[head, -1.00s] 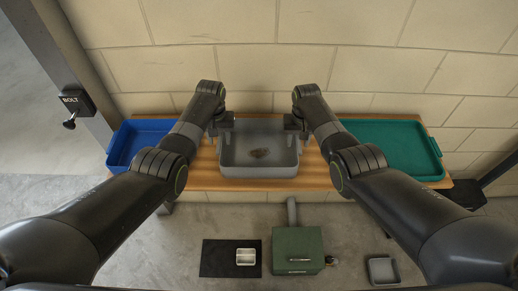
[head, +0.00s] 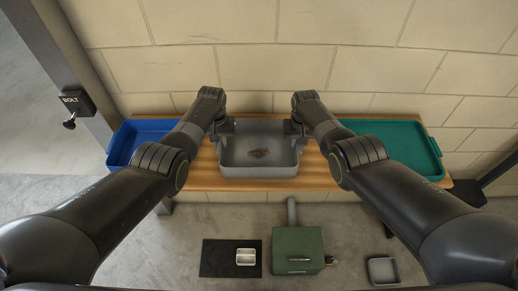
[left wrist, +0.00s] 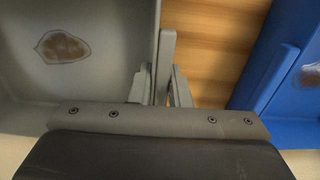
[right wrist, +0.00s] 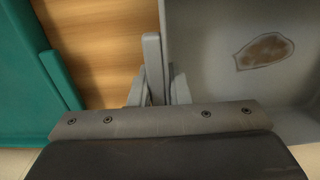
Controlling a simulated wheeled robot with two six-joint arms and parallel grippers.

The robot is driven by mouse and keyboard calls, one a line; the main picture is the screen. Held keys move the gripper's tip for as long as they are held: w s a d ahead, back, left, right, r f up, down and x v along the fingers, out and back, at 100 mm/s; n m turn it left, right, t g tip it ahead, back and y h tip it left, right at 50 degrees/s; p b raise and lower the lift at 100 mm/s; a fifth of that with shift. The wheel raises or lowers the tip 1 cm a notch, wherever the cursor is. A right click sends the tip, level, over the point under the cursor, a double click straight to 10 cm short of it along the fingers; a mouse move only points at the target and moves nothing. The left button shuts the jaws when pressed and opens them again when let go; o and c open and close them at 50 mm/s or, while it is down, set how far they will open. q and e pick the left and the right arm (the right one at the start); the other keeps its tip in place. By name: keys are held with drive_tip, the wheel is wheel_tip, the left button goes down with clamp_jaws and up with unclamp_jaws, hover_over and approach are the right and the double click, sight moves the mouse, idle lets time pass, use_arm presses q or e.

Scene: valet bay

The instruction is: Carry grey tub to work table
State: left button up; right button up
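The grey tub (head: 258,172) is at the middle of the wooden table (head: 200,180), between a blue tub and a green tub. It looks level and has a brown stain inside. My left gripper (head: 226,127) is at its left side, with its fingers on either side of the grip there (left wrist: 165,65). My right gripper (head: 292,127) is at its right side, fingers likewise around that grip (right wrist: 153,60). Both look shut on it. Whether its underside touches the table is hidden.
The blue tub (head: 118,155) stands left and the green tub (head: 430,165) right, both close by. A green box (head: 298,240), a black mat (head: 217,260) with a small white tray (head: 246,257), and a grey bin (head: 383,270) are on the floor. A wall stands behind.

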use_arm(q)
clamp_jaws()
use_arm(e)
clamp_jaws()
use_arm(q)
drive_tip(key=shift+r, duration=0.15)
use_arm(e)
drive_tip(key=shift+w+r, duration=0.1)
drive_tip(key=shift+r, duration=0.1)
